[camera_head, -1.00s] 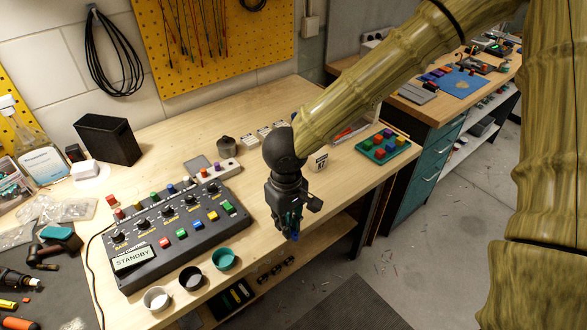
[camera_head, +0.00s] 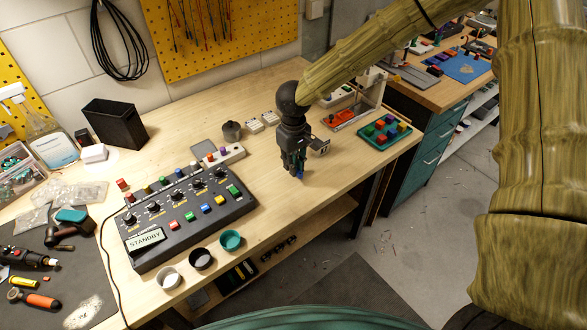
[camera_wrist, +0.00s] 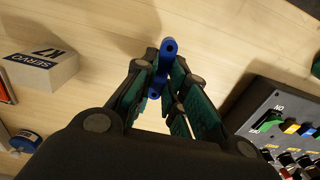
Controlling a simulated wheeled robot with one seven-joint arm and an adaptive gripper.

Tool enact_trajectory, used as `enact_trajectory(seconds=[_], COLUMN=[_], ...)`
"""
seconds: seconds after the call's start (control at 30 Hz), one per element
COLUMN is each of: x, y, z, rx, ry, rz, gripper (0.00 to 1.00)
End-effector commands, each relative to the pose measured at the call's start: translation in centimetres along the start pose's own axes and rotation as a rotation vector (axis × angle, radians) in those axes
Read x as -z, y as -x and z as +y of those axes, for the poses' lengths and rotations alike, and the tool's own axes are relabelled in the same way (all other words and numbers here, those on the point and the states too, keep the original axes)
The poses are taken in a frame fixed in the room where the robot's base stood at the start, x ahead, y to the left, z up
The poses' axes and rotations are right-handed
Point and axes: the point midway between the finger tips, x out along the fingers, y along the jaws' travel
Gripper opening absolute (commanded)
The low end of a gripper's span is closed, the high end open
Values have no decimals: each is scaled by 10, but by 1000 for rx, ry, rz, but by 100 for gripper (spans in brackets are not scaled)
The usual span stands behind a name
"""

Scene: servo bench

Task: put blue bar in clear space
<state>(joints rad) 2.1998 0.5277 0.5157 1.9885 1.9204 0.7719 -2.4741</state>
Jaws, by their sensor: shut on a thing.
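The blue bar (camera_wrist: 168,49) is held between the green-padded fingers of my gripper (camera_wrist: 163,80) in the wrist view. It has a hole at its far end, and its near part is partly hidden by the fingers. In the head view my gripper (camera_head: 295,172) is over the bare wood of the bench, between the control box and the green tray, with the blue bar (camera_head: 299,174) showing at its fingertips. Whether the bar touches the bench I cannot tell.
A black control box (camera_head: 187,217) reading STANDBY stands to the left. A teal cup (camera_head: 230,240) sits near the front edge. A servo box (camera_wrist: 42,68) is close by in the wrist view. A green tray (camera_head: 383,133) of coloured blocks is right. Bare wood surrounds my gripper.

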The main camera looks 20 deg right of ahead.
Motion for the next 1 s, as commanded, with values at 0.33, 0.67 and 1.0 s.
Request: enact_trajectory(seconds=[0.33,0.67,1.0], x=[0,0,0], y=[-30,-36,-38], z=[0,0,0], rx=[-1,1,1], ry=[2,1,0], rz=[-3,0,0], gripper=[3,3,35])
